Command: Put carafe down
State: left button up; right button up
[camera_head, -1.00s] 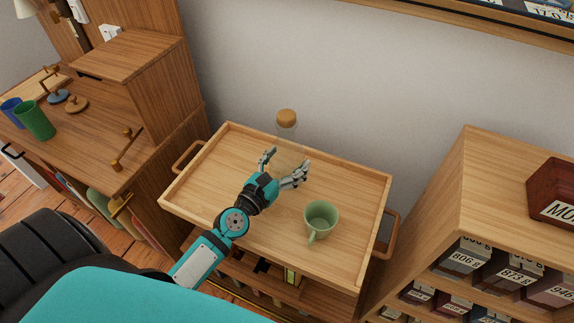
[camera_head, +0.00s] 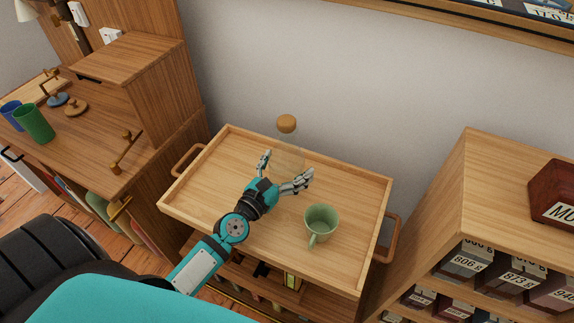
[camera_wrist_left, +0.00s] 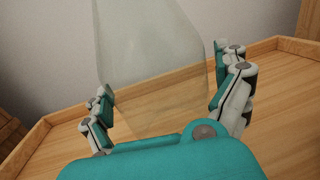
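The carafe (camera_head: 288,155) is clear glass with a round cork-coloured stopper (camera_head: 287,124). It is upright at the back part of the wooden tray top (camera_head: 215,185). My left gripper (camera_head: 281,172) has its fingers on either side of the carafe's lower body. In the left wrist view the glass (camera_wrist_left: 155,65) fills the space between the two fingers (camera_wrist_left: 165,98), which appear to press on its sides. The carafe's base is low over the tray; I cannot tell whether it touches. My right gripper is not in view.
A green mug (camera_head: 321,222) stands on the tray, right of my left gripper. The tray has a raised rim and side handles. A desk with a green cup (camera_head: 35,123) is at left, a shelf with labelled boxes (camera_head: 510,275) at right. The tray's left part is clear.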

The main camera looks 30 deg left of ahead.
aim_at(276, 178)
pick_arm(q)
jog(key=s, duration=0.3)
jog(key=shift+a+f+b, duration=0.1)
jog(key=shift+a+b, duration=0.05)
jog(key=shift+b, duration=0.2)
jog(key=s, duration=0.2)
jog(key=s+b, duration=0.1)
jog(key=shift+s+a, duration=0.25)
jog(key=shift+s, duration=0.1)
jog(key=shift+s+r, duration=0.2)
jog(key=shift+s, duration=0.15)
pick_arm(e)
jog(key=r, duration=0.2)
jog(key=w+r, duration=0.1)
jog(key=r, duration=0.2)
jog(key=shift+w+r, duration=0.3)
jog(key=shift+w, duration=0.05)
pick_arm(q)
jog(key=shift+r, duration=0.1)
